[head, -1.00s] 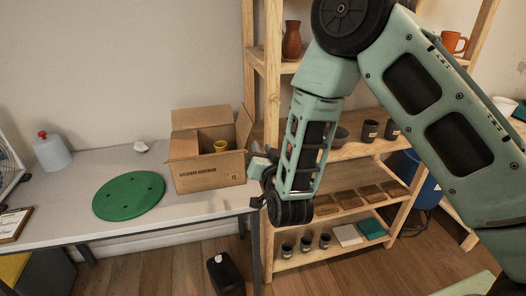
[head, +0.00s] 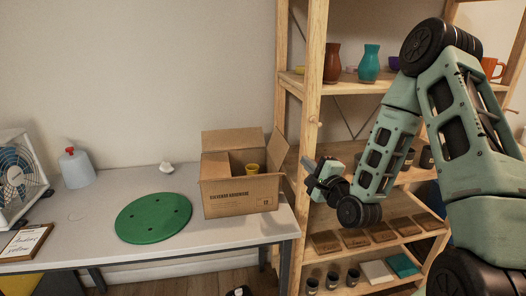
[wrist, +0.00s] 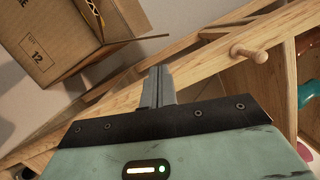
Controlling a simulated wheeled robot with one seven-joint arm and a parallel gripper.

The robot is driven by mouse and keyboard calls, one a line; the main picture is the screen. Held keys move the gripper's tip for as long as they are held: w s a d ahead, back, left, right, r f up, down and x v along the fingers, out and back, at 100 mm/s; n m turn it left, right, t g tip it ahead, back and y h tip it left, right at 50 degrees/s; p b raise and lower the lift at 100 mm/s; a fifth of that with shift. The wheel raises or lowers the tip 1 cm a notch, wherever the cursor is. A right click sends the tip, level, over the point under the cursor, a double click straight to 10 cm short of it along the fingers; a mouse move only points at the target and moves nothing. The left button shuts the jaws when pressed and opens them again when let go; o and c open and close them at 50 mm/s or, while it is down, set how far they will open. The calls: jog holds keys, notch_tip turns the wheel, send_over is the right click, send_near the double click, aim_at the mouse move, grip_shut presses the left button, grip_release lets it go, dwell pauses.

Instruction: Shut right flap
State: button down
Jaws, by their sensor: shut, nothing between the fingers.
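The open cardboard box (head: 240,196) stands on the right end of the grey table. Its right flap (head: 277,147) stands up and leans outward to the right. Its back flap (head: 232,139) is upright. My gripper (head: 306,163) is to the right of the box, in front of the shelf post, apart from the flap. In the wrist view, the fingers (wrist: 157,86) are together and empty. The box (wrist: 50,42) is at the upper left there, with a flap seen nearly edge-on (wrist: 137,40) pointing towards the middle.
A wooden shelf (head: 312,95) with vases, cups and trays stands close on the right, and its peg (wrist: 250,53) shows in the wrist view. A green disc (head: 153,218), a jug (head: 76,168) and a fan (head: 16,178) are on the table (head: 100,202).

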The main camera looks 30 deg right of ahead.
jog(key=m, duration=0.1)
jog(key=p, duration=0.2)
send_near(277, 147)
jog(key=w+d+r, duration=0.2)
jog(key=w, duration=0.3)
jog(key=shift+d+r, duration=0.3)
jog(key=shift+w+a+r+n, duration=0.1)
jog(key=shift+a+r+n, duration=0.1)
jog(key=shift+n, duration=0.2)
